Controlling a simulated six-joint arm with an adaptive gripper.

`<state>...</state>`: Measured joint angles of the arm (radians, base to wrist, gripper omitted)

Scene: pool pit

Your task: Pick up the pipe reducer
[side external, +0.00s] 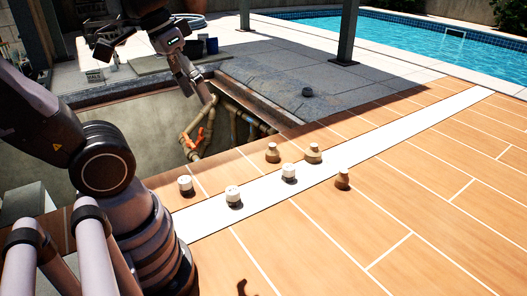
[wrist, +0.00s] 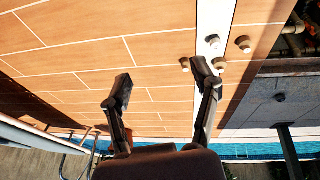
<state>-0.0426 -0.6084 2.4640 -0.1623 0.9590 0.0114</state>
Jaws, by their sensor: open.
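Three tan stepped pieces, wide below and narrow on top, look like pipe reducers. In the side view one (side external: 342,179) stands on the tiles right of the white strip, and two, the left one (side external: 272,153) and the right one (side external: 313,153), stand on its pit side. I cannot tell which is meant. The wrist view shows them small near the right finger: one left of the strip (wrist: 185,64), two others (wrist: 219,64) (wrist: 243,44) on its right. My gripper (side external: 195,82) is high over the pit, open and empty, apart from them; its spread fingers show in the wrist view (wrist: 162,82).
Three white caps (side external: 185,184) (side external: 233,197) (side external: 289,173) stand near the tan pieces. A dark round piece (side external: 307,92) lies on grey paving. The open pit (side external: 120,130) holds pipes with orange handles (side external: 198,138). Posts (side external: 346,30) stand behind. Tiles at right are clear.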

